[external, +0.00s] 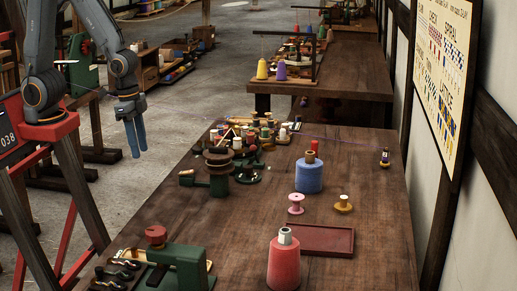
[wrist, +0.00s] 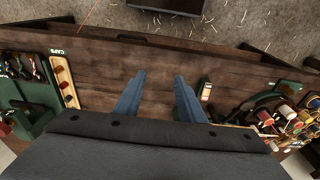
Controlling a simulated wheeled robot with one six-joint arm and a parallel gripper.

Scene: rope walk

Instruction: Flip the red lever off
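My gripper (external: 136,137) hangs at the upper left in the external view, its blue fingers pointing down, left of the table. In the wrist view my gripper (wrist: 158,85) has its two blue fingers apart with nothing between them. I cannot make out a clear red lever. A green device (external: 188,262) at the table's near left end carries a round red-brown knob (external: 156,234). My gripper is apart from it, farther back. A small red part (wrist: 5,129) shows at the left edge of the wrist view; I cannot tell what it is.
The wooden table (external: 250,215) holds a blue spool (external: 309,176), a red cone (external: 284,262), a dark red tray (external: 320,239) and a dark winder (external: 217,170). A caps tray (wrist: 64,82) lies left in the wrist view. Several spools (wrist: 290,117) crowd its right side.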

